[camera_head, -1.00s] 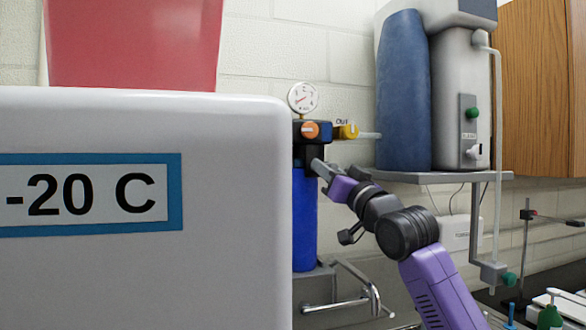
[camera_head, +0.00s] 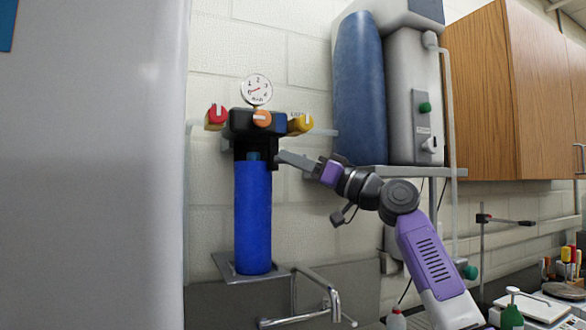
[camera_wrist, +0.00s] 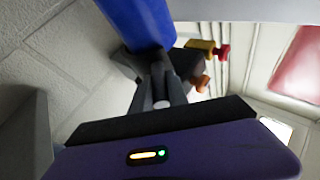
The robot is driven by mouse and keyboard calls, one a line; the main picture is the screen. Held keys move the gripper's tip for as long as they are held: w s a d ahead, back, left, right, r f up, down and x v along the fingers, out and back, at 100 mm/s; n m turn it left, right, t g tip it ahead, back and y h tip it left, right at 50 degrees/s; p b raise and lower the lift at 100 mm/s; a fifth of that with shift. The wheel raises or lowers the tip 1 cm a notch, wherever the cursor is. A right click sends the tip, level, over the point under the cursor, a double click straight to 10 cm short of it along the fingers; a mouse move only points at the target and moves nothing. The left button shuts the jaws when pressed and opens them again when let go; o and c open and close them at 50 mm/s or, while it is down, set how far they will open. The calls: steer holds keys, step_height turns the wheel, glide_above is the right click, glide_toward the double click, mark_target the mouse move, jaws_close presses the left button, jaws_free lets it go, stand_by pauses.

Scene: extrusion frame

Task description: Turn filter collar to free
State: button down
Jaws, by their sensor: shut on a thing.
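The filter has a tall blue housing (camera_head: 253,218) hanging upright under a black head (camera_head: 240,124). The black collar (camera_head: 241,150) sits between them, at the top of the housing. My gripper (camera_head: 281,160) reaches in from the right at collar height. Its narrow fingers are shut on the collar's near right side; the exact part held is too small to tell. In the wrist view, the fingers (camera_wrist: 158,72) are close together against the black collar, beside the blue housing (camera_wrist: 140,22). The fingertips are partly lost against the dark parts there.
The head carries a red knob (camera_head: 215,118), an orange knob (camera_head: 262,117), a yellow knob (camera_head: 300,124) and a gauge (camera_head: 257,89). A white cabinet (camera_head: 95,180) fills the left. A shelf with a blue tank (camera_head: 360,95) stands right. A faucet (camera_head: 318,295) is below.

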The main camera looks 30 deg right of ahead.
steer(key=shift+w+d+n+g+y, duration=0.15)
steer(key=shift+d+n+g+y, duration=0.15)
steer(key=shift+y, duration=0.2)
steer(key=c, duration=1.3)
jaws_free()
steer(key=b+v, duration=0.2)
steer(key=v, duration=0.5)
steer(key=shift+s+f, duration=0.2)
steer(key=shift+s, duration=0.1)
steer(key=shift+d, duration=0.15)
